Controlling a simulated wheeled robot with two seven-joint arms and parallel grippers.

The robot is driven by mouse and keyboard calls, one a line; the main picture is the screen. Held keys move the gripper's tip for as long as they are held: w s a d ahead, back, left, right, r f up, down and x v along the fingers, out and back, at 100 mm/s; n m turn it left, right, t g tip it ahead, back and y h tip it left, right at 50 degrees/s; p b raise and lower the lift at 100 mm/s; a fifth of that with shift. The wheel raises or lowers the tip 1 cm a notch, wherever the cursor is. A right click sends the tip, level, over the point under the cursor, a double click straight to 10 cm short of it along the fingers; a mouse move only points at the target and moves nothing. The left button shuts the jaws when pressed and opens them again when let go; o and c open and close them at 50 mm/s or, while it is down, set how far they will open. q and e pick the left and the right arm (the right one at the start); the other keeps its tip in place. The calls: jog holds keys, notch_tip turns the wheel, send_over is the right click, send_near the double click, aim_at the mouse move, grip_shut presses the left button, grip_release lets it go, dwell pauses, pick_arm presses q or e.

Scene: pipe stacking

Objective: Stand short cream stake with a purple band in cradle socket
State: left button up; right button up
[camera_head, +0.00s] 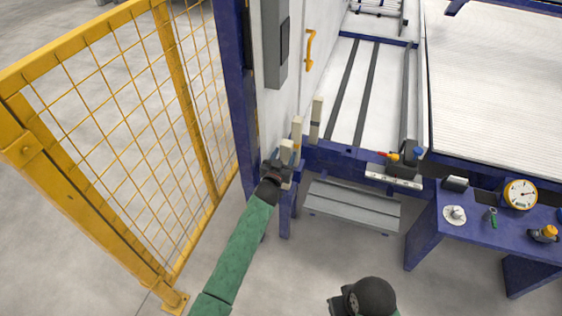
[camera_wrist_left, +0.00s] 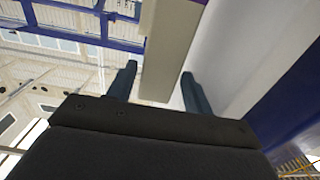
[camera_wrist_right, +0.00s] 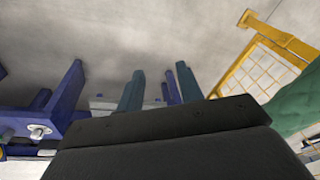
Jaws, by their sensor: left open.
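The socket is hidden or too small to make out. My right gripper (camera_wrist_right: 158,88) is open and empty.
A yellow mesh fence (camera_head: 120,110) runs along the left. A white cabinet wall and blue post (camera_head: 236,90) stand close beside the stakes. A grey step (camera_head: 352,204) lies below the frame. A blue bench (camera_head: 480,232) with a dial gauge (camera_head: 520,194) stands at right.

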pick_arm(q)
jog(key=shift+w+d, duration=0.1)
jog(key=shift+w, duration=0.2)
jog(key=shift+c, duration=0.4)
jog(key=c, duration=0.9)
jog(key=shift+r, duration=0.2)
